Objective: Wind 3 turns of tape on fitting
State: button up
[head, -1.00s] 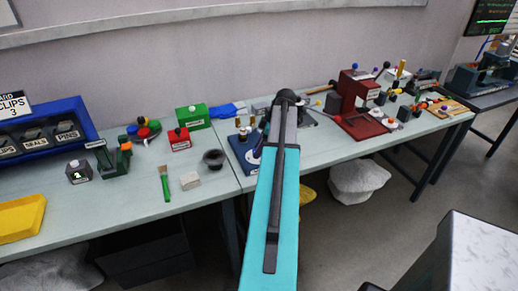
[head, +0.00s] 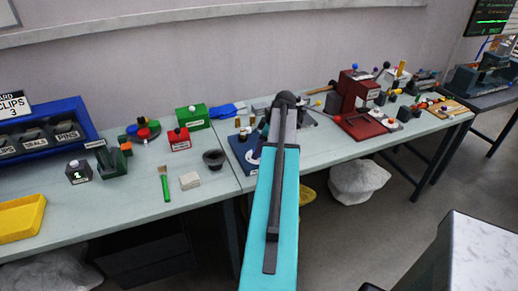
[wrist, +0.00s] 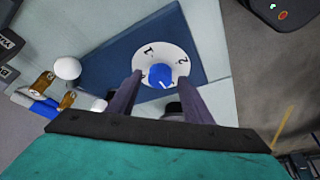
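In the wrist view, a white dial (wrist: 172,52) with black numerals sits on a dark blue base plate (wrist: 105,72). A round blue knob (wrist: 160,76) is at its centre. My gripper (wrist: 160,79) is open, with its two dark fingertips apart on either side of the knob and visible gaps to it. Two brass fittings (wrist: 44,81) stand left of the dial, close to a white ball-shaped part (wrist: 67,68). In the head view, my arm hides the gripper and most of the blue station (head: 242,152). I cannot make out any tape.
A black cup (head: 213,158), a white block (head: 190,180) and a green-handled brush (head: 165,184) lie left of the station. A red press (head: 355,95) stands to the right. A blue bin rack (head: 45,130) and yellow tray (head: 22,216) are far left.

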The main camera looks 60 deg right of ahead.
dwell(0.4)
jog(key=shift+b+v, duration=1.7)
jog(key=shift+v, duration=5.25)
jog(key=shift+d, duration=0.1)
